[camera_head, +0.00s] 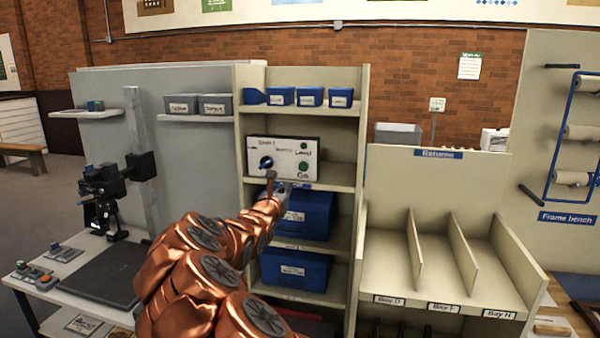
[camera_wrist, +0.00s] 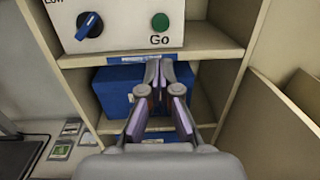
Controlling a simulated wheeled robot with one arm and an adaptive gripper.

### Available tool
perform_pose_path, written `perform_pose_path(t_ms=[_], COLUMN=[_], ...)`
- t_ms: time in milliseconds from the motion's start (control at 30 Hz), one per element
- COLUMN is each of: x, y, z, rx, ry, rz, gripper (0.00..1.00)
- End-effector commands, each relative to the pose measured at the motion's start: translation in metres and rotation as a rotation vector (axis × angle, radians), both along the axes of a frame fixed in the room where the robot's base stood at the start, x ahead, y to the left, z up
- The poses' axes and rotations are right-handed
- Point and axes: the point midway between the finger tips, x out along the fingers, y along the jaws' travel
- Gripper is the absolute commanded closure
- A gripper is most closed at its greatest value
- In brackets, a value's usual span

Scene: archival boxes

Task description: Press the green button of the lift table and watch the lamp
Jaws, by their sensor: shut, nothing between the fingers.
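A white control panel (camera_head: 283,157) stands on a shelf of the beige rack. In the wrist view, the Go button (camera_wrist: 160,22) and the knob (camera_wrist: 89,25) show; the Level light is out of frame. My gripper (camera_head: 271,176) is shut and empty. In the wrist view, its fingertips (camera_wrist: 155,68) appear just below the panel's lower edge, beneath the Go button; contact is not visible.
Blue boxes (camera_head: 304,214) sit on the shelves below the panel, and small blue bins (camera_head: 311,96) above it. A divided returns rack (camera_head: 420,153) stands at right. A bench with a dark mat (camera_head: 105,275) is at left. The shelf edge (camera_wrist: 205,57) lies close to my fingers.

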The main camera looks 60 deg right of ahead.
Motion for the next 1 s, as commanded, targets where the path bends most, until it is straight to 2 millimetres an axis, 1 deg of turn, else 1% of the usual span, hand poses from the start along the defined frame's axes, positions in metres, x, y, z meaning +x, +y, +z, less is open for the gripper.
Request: perform_pose_path(t_ms=[267,433,1000], x=[0.0,0.002,0.02], y=[0.0,-0.007,-0.067], z=[0.001,0.003,0.006], rx=[0.0,0.002,0.003], ry=[-0.003,-0.006,-0.006], rz=[-0.001,-0.001,-0.002], gripper=[1.0,1.0,1.0])
